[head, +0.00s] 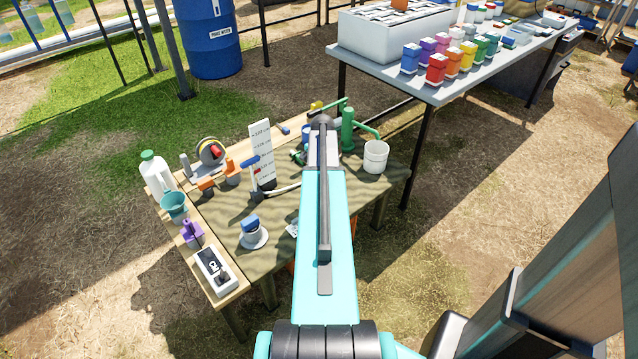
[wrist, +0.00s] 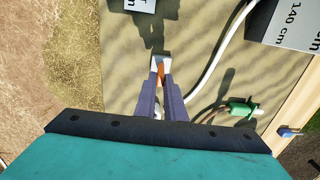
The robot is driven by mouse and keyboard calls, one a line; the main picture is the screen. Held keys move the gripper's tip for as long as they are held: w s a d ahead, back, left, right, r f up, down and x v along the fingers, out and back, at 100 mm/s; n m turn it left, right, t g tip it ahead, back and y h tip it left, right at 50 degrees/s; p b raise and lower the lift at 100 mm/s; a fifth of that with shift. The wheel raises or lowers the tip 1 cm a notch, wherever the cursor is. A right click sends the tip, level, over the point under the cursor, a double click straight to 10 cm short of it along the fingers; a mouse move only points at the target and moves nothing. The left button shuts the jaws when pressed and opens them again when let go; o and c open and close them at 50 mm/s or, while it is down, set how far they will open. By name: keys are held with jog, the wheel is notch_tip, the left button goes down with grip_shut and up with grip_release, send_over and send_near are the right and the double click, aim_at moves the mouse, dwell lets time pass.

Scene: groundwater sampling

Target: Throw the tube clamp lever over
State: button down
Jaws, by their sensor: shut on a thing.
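In the wrist view my gripper (wrist: 161,88) reaches down over the table, its two grey fingers close together. They are shut on a narrow orange piece, which I take to be the tube clamp lever (wrist: 160,72). A small pale block (wrist: 160,58), apparently the clamp body, sits at the fingertips. Much of the lever is hidden between the fingers, so its tilt is hard to tell. A white tube (wrist: 209,66) curves over the table and passes close to the right finger. In the head view my arm covers the gripper and the clamp.
A measuring board (head: 261,155) stands on the wooden table (head: 218,215). A green pump (head: 348,130) and white bucket (head: 376,156) are at its right. A blue-capped container (head: 252,232), meter (head: 215,271) and purple item (head: 192,233) are at the left. A green fitting (wrist: 241,108) lies right of my gripper.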

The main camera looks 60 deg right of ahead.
jog(key=c, duration=2.5)
grip_release()
jog(key=shift+s+a+f+t+b, duration=0.2)
jog(key=shift+s+t+b, duration=0.1)
jog(key=shift+s, duration=0.25)
jog(key=shift+s+a+f+t+b, duration=0.2)
jog(key=shift+s+a+b, duration=0.1)
jog(key=shift+s, duration=0.2)
jog(key=shift+s+a+f+t+b, duration=0.2)
jog(key=shift+s+b, duration=0.1)
jog(key=shift+s, duration=0.5)
jog(key=shift+d, duration=0.1)
